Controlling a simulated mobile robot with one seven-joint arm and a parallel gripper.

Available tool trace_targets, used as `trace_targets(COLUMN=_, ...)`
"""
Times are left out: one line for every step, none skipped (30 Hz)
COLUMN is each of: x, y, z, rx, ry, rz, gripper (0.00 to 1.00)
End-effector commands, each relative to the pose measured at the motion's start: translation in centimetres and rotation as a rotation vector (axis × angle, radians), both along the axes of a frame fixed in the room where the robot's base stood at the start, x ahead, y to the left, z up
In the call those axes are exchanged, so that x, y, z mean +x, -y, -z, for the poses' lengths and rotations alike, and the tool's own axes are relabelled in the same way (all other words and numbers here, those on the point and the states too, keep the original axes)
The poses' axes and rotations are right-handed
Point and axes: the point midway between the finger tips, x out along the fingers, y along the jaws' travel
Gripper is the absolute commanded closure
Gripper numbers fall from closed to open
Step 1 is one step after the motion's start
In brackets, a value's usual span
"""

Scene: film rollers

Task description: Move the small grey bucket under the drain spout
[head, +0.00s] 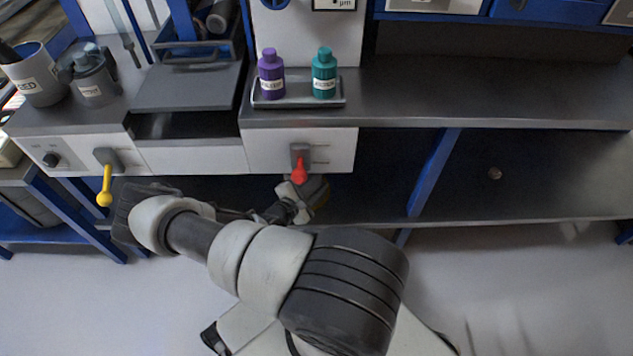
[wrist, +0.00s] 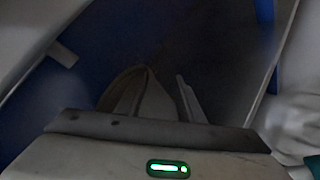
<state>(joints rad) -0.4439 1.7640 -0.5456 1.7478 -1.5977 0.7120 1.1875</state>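I cannot identify the small grey bucket or the drain spout with certainty in either view. My gripper (head: 311,196) reaches under the bench front, just below the red lever (head: 299,171). It is small and partly dark there, and a dull yellowish patch shows beside it. In the wrist view, the gripper body with its green light crosses the bottom. Ahead of it are a pale, tapered shape (wrist: 143,96) and a thin light strip (wrist: 190,100). The picture is too dark to tell whether these are fingers or something between them.
A yellow lever (head: 105,187) hangs at the left. A purple bottle (head: 271,74) and a teal bottle (head: 324,74) stand on a tray (head: 300,104). A labelled grey pot (head: 92,80) stands at the upper left. The lower shelf (head: 550,185) is mostly bare, beyond a blue post (head: 433,172).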

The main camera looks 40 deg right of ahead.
Motion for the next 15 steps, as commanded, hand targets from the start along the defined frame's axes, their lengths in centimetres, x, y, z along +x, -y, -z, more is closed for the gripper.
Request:
trace_targets(x=-0.1, y=-0.2, z=0.0, rx=0.001, ry=0.0, rz=0.0, gripper=0.66)
trace_targets(x=-0.1, y=-0.3, z=-0.1, rx=0.001, ry=0.0, rz=0.0, gripper=0.66)
trace_targets(x=-0.2, y=-0.6, z=-0.2, rx=0.002, ry=0.0, rz=-0.001, gripper=0.66)
trace_targets(x=-0.2, y=-0.9, z=-0.3, rx=0.002, ry=0.0, rz=-0.001, gripper=0.66)
trace_targets(x=-0.3, y=-1.3, z=-0.5, rx=0.002, ry=0.0, rz=-0.001, gripper=0.66)
trace_targets(x=-0.4, y=-1.9, z=-0.7, rx=0.002, ry=0.0, rz=-0.002, gripper=0.66)
trace_targets(x=-0.5, y=-2.5, z=-0.9, rx=0.002, ry=0.0, rz=-0.002, gripper=0.66)
trace_targets(x=-0.7, y=-3.1, z=-1.1, rx=0.002, ry=0.0, rz=-0.002, gripper=0.66)
trace_targets(x=-0.9, y=-3.9, z=-1.4, rx=0.003, ry=0.001, rz=-0.003, gripper=0.66)
trace_targets(x=-1.1, y=-4.6, z=-1.6, rx=0.003, ry=0.0, rz=-0.003, gripper=0.66)
trace_targets(x=-1.3, y=-5.3, z=-1.8, rx=0.002, ry=0.0, rz=-0.003, gripper=0.66)
trace_targets(x=-1.5, y=-6.3, z=-2.1, rx=0.003, ry=0.0, rz=-0.003, gripper=0.66)
trace_targets(x=-1.7, y=-7.0, z=-2.3, rx=0.004, ry=0.0, rz=-0.003, gripper=0.66)
trace_targets(x=-1.9, y=-7.7, z=-2.5, rx=0.002, ry=0.0, rz=-0.003, gripper=0.66)
trace_targets(x=-2.2, y=-8.6, z=-2.7, rx=0.002, ry=0.0, rz=-0.003, gripper=0.66)
